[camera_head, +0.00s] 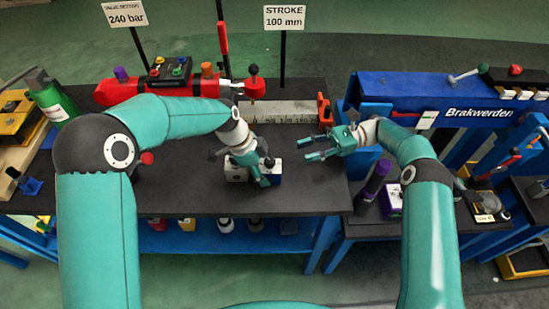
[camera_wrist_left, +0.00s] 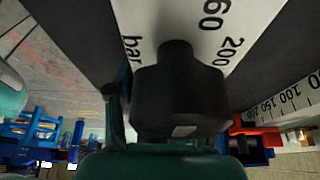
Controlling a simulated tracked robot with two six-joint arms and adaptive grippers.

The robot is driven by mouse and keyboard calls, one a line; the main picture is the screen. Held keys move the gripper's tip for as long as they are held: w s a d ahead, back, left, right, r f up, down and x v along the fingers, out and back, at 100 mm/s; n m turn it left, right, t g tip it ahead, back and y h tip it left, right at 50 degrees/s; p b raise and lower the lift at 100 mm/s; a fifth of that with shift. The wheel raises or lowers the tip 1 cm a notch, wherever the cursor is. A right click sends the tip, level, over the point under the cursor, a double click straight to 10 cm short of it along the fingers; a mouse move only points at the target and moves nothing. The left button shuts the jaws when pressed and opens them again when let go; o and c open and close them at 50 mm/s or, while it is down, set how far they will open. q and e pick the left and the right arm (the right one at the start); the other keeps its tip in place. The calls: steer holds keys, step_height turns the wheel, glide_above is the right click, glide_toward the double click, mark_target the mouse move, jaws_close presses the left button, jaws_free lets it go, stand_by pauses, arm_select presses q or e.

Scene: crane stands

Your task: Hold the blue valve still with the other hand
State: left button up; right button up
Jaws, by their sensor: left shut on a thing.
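The blue valve (camera_head: 278,179) stands on the dark bench, a small block with a blue part and pale faces, largely covered by my left gripper (camera_head: 262,170). In the left wrist view, a black knob (camera_wrist_left: 180,100) stands before a white scale plate (camera_wrist_left: 215,22) marked in bar. My left gripper is shut on this knob; its fingertips are partly hidden. My right gripper (camera_head: 312,148) is open and empty, right of the valve and apart from it, its fingers pointing left toward it.
A white scale strip (camera_head: 285,112) lies behind the valve, with a red clamp-like part (camera_head: 324,107) at its right end. A red cylinder (camera_head: 120,91) lies at the back left. The blue Brakwerden frame (camera_head: 400,88) stands right, behind my right arm. Bench space between the valve and right gripper is clear.

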mark_target(274, 159)
steer(key=x, duration=0.9)
steer(key=shift+s+a, duration=0.1)
steer(key=shift+a, duration=0.25)
jaws_close()
